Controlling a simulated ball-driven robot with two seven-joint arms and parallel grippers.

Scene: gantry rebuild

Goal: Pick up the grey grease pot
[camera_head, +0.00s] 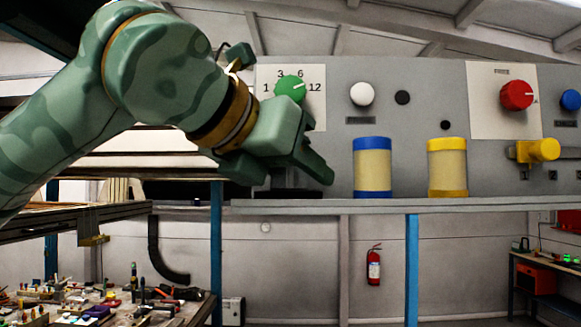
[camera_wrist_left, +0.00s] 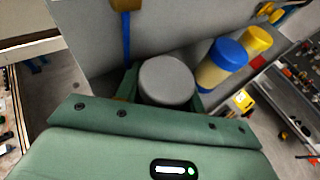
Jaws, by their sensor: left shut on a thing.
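The grey grease pot (camera_wrist_left: 166,82) shows its round grey lid in the left wrist view, between the two green fingers of my left gripper (camera_wrist_left: 164,92). The fingers are shut on its sides. In the head view my left gripper (camera_head: 298,165) is at the left end of the shelf, in front of the grey panel, and hides the pot almost wholly. I cannot tell whether the pot touches the shelf. My right gripper is in neither view.
A blue-capped pot (camera_head: 372,168) and a yellow-capped pot (camera_head: 447,168) stand on the shelf (camera_head: 480,205) to the right. Behind them the panel (camera_head: 430,120) carries a green dial (camera_head: 290,88), a red knob (camera_head: 516,95) and a yellow valve (camera_head: 540,150). A cluttered bench (camera_head: 190,312) lies lower left.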

